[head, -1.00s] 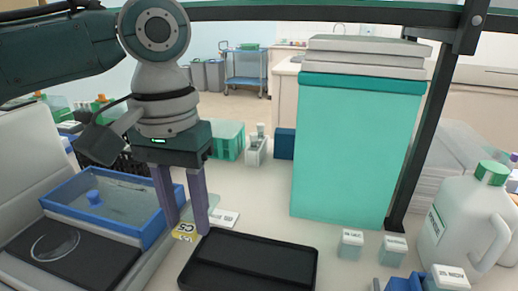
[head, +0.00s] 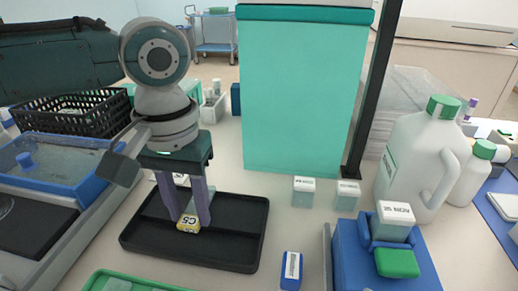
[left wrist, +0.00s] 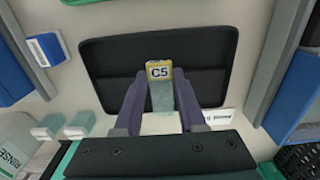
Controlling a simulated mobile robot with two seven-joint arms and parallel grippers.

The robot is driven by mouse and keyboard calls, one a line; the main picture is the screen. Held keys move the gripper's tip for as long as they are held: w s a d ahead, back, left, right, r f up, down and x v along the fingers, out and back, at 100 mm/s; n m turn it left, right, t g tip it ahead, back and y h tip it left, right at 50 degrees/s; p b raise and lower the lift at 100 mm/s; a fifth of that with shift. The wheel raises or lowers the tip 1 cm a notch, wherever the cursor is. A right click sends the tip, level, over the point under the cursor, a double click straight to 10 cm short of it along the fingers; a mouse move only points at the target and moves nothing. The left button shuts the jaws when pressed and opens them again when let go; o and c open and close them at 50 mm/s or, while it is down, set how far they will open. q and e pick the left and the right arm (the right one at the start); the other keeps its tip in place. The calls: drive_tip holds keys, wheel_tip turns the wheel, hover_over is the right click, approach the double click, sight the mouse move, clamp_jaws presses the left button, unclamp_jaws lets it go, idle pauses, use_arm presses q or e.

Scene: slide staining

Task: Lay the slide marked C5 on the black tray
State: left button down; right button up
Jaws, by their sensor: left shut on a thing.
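The slide marked C5 (head: 187,224) has a yellow label end and a clear body. My left gripper (head: 190,217) is shut on it, with the label end down between the fingertips. Whether the slide touches the tray is hard to tell. My right gripper is not in view.
A blue rack (head: 350,262) with a small jar and green block stands right of the tray. A green tray (head: 100,277) lies in front. A blue-rimmed basin (head: 80,143) is at left, a black basket (head: 80,113) behind it. A teal box (head: 300,95) stands behind.

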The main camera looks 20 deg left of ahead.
use_arm(q)
drive_tip(key=shift+f, duration=0.65)
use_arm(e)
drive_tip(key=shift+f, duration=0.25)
use_arm(q)
drive_tip(key=shift+f, duration=0.2)
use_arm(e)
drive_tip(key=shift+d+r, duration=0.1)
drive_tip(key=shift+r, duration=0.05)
use_arm(q)
drive_tip(key=shift+c, duration=2.1)
unclamp_jaws()
wheel_tip(320, 180, up, 10)
drive_tip(key=p, duration=0.1)
drive_tip(key=shift+p, duration=0.35)
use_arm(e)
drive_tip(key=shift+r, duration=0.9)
